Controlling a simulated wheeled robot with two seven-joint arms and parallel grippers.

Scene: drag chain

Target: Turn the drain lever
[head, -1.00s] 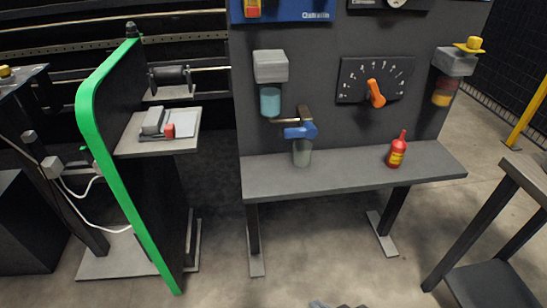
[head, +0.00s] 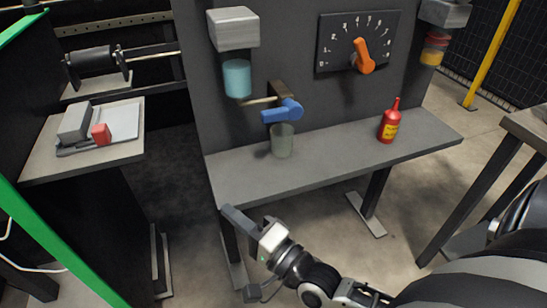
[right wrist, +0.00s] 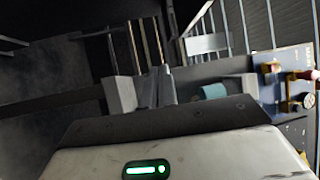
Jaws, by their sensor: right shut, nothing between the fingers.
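The blue drain lever (head: 281,111) sits on a brown valve fitting on the dark panel, in the middle of the head view. Its handle points left, roughly level. A translucent grey-green cup (head: 282,141) stands on the shelf below it. My right gripper (head: 232,214) is shut and empty, in front of the shelf's front edge, lower and left of the lever and apart from it. The right wrist view shows the grey fingers (right wrist: 154,88); I cannot make out the lever there. My left gripper is not in view.
The grey shelf (head: 235,185) carries a red bottle (head: 389,122) at right. A teal cylinder (head: 237,78) hangs under a grey box left of the lever. An orange-pointer dial (head: 363,56) is up right. A side table (head: 90,150) stands at left. The shelf's left part is clear.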

